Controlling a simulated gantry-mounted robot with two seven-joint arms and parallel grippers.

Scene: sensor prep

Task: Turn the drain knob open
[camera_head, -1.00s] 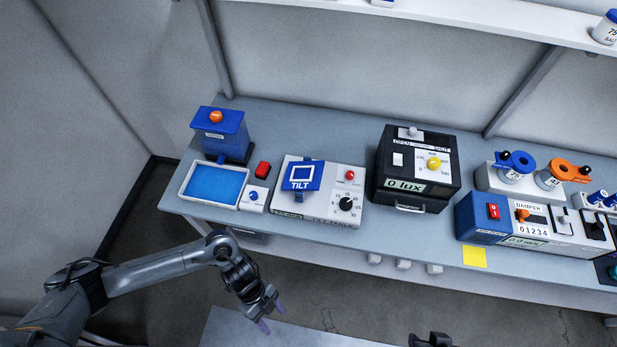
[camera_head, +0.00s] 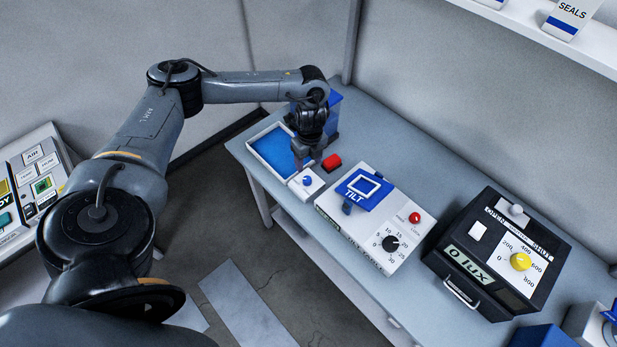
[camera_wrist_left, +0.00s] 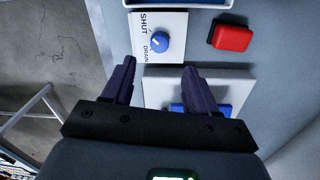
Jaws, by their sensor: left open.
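The drain knob (camera_head: 307,181) is a small blue knob on a white block in front of the blue-floored tray. In the left wrist view the blue knob (camera_wrist_left: 160,41) sits beside the printed words SHUT and DRAIN, with its pale pointer mark visible. My left gripper (camera_head: 309,166) is over the tray's near right corner, close to the knob, and hides part of the tray. In the left wrist view my left gripper (camera_wrist_left: 158,64) is open and empty, its dark fingers spread with the knob beyond and between their tips. My right gripper is out of view.
A red button (camera_head: 331,162) sits right of the knob block. The tilt table (camera_head: 375,235) with its blue plate stands close by. The blue-floored tray (camera_head: 256,165) lies left, a blue box (camera_head: 333,110) behind. A black lux box (camera_head: 500,255) stands farther right.

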